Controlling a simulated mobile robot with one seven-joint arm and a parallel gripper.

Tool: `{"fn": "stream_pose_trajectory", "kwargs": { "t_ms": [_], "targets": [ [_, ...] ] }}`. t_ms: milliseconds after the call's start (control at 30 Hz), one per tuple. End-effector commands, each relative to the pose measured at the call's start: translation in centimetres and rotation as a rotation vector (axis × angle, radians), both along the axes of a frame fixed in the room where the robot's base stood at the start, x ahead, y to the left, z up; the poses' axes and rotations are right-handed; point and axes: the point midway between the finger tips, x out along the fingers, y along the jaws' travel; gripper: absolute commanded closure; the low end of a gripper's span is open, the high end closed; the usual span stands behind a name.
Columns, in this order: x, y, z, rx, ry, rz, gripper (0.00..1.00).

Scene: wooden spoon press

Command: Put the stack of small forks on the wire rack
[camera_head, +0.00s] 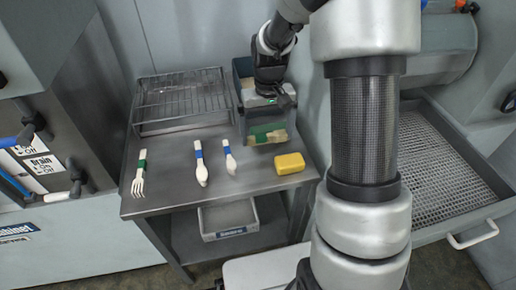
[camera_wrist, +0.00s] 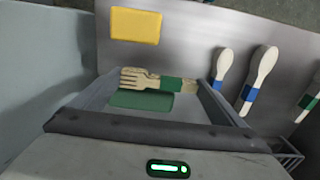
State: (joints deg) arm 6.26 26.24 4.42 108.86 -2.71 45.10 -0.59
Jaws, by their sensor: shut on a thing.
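The stack of small forks (camera_wrist: 145,80) is pale with a green band.
A larger green-banded fork (camera_head: 139,175) and two blue-banded spoons (camera_head: 201,168) (camera_head: 230,160) lie on the table in front of the rack. A yellow sponge (camera_head: 289,163) lies right of them. The grey bin (camera_head: 239,112) has raised walls beside the rack.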

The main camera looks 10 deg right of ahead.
Motion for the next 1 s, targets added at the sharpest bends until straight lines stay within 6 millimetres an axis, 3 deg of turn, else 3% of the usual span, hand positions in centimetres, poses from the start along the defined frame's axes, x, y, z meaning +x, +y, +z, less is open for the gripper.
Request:
{"fn": "stream_pose_trajectory", "kwargs": {
  "t_ms": [400,767,800,1000],
  "targets": [
    [0.0,0.0,-4.5,-0.001,0.0,0.0,0.31],
    [0.0,0.0,-4.9,0.0,-0.001,0.0,0.31],
    [0.0,0.0,-4.8,0.0,-0.001,0.0,0.01],
    [0.0,0.0,-4.8,0.0,-0.001,0.0,0.0]
  ]
}}
